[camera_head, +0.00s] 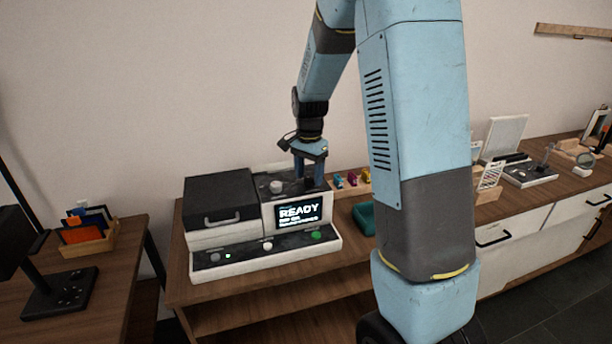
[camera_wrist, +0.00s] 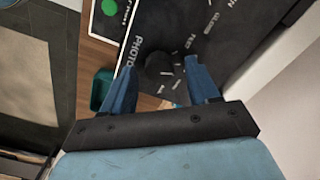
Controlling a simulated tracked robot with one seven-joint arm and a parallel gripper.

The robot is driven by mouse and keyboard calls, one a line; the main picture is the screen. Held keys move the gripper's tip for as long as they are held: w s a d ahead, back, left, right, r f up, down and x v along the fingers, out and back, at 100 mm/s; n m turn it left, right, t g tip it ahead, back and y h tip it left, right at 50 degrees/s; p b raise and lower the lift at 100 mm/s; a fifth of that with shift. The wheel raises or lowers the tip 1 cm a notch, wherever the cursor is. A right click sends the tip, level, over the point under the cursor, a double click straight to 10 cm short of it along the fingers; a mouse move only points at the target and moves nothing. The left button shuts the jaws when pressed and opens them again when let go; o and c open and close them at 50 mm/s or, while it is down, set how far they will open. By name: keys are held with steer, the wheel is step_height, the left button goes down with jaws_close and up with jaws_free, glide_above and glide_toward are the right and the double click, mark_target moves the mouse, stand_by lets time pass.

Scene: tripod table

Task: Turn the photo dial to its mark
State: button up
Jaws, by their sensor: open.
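The photo dial (camera_wrist: 158,64) is a dark round knob on a black panel, with pale tick marks beside it and the white word PHOTO next to it, in the wrist view. My gripper (camera_wrist: 160,66) is open, its two blue fingers apart with the dial between their tips as seen from the wrist. In the head view my gripper (camera_head: 309,180) points down over the right part of the machine's top panel and largely hides the dial there. Whether the fingers touch the dial cannot be told. Which tick is the mark is unclear.
The white and black machine (camera_head: 190,262) has a READY screen (camera_head: 298,212), a pale knob (camera_head: 276,186) left of my gripper and a green button (camera_head: 316,236). A teal tray (camera_head: 364,217) and a wooden rack of coloured items (camera_head: 350,182) stand to the right.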

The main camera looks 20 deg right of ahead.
mark_target(309, 178)
step_height(309, 178, up, 13)
stand_by(0.4)
stand_by(0.4)
steer(key=s+r+n+t, duration=0.2)
steer(key=s+n, duration=0.1)
steer(key=s, duration=0.6)
steer(key=s+r+n+t, duration=0.1)
steer(key=s+n, duration=0.3)
steer(key=s, duration=0.6)
steer(key=s+a+r+n+t, duration=0.1)
steer(key=s+r+n+t, duration=0.1)
steer(key=s, duration=0.7)
steer(key=shift+s+r+n+t, duration=0.35)
steer(key=shift+r+n, duration=0.3)
steer(key=shift+n, duration=0.35)
steer(key=shift+a, duration=0.1)
